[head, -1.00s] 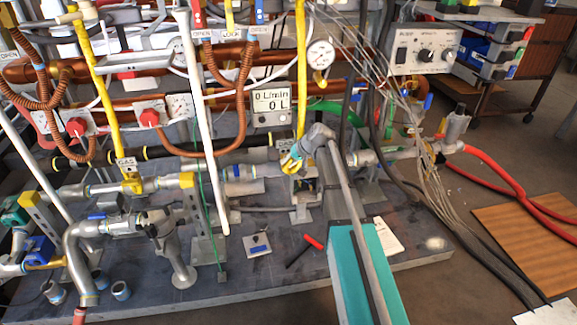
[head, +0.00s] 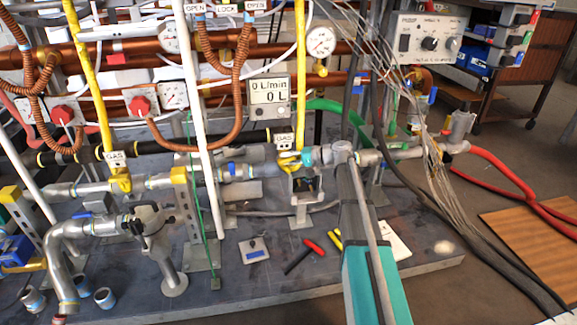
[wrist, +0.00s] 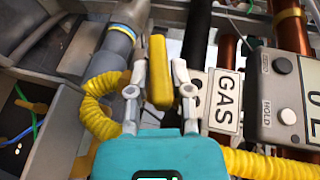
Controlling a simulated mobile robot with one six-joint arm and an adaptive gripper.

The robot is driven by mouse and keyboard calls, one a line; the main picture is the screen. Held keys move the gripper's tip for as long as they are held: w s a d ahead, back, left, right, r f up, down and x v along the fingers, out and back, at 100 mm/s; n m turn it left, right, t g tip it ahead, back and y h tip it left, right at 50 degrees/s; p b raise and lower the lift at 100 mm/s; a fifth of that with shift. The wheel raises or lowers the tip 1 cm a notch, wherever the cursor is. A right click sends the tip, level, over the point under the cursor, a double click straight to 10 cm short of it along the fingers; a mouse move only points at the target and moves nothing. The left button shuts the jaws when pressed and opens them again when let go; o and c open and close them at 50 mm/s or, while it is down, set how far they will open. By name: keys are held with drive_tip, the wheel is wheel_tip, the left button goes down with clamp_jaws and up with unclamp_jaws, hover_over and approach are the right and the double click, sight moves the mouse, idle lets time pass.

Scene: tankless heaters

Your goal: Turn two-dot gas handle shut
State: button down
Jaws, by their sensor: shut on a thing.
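A yellow gas handle (wrist: 159,66) stands between the two fingers of my gripper (wrist: 161,84) in the wrist view, and the fingers are shut on it. A white GAS tag (wrist: 226,100) sits just right of the handle; I cannot make out its dots. In the head view my gripper (head: 299,159) is at the right-hand yellow gas valve (head: 289,163), under its GAS tag (head: 284,139). The gripper and arm partly hide that handle. A second yellow gas valve (head: 121,181) with its own GAS tag (head: 115,156) is at the left.
A flow meter (head: 270,97) reading 0 L/min hangs above the valve. A yellow corrugated hose (wrist: 100,105) bends close to my left finger. Grey pipes, a white upright pole (head: 202,120) and a cable bundle (head: 425,150) crowd the area. Loose tools (head: 303,255) lie on the bench.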

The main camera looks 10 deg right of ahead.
drive_tip(key=shift+d+f+y+b, duration=0.1)
drive_tip(key=shift+y+b, duration=0.3)
drive_tip(key=c, duration=0.6)
unclamp_jaws()
